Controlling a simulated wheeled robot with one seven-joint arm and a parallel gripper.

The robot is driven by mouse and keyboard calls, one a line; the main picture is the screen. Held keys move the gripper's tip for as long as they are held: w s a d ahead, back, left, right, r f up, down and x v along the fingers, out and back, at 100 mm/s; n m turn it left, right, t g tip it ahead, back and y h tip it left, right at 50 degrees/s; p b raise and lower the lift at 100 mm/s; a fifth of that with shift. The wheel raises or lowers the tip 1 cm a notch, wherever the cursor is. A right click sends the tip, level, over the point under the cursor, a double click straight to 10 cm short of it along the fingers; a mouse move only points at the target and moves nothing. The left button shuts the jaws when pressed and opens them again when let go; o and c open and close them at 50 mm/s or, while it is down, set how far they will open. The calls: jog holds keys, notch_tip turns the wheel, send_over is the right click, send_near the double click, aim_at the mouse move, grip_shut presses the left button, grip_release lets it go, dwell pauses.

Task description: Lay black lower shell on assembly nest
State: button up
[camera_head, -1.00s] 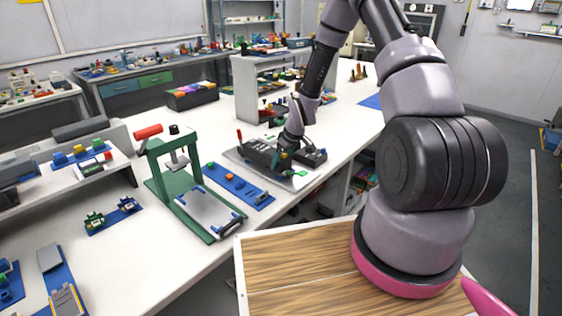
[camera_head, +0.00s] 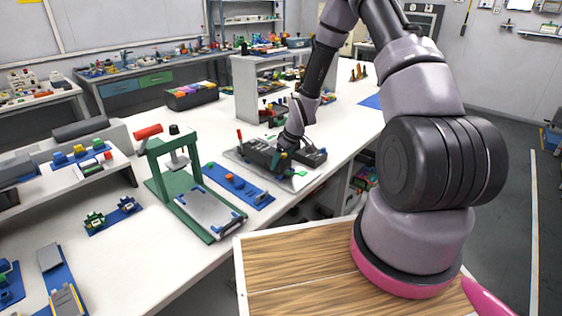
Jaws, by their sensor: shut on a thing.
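My gripper (camera_head: 280,166) is low over a grey plate (camera_head: 291,184) on the white bench, right of the blue strip. It is small in the picture, and its fingers are partly hidden by my wrist. It is shut on a dark piece that I take for the black lower shell (camera_head: 262,154), at its left. Another black block with small knobs (camera_head: 312,156) sits on the plate just right of my gripper. I cannot tell which part of the plate is the assembly nest, or whether the shell touches it.
A green press (camera_head: 172,170) with a red handle stands to the left. A blue strip (camera_head: 243,188) with small parts lies between press and plate. A grey shelf unit (camera_head: 250,85) stands behind.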

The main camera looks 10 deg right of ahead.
jog(key=shift+f, duration=0.95)
jog(key=o, duration=1.2)
jog(key=shift+o, duration=0.2)
jog(key=v, duration=1)
jog(key=shift+r, duration=0.35)
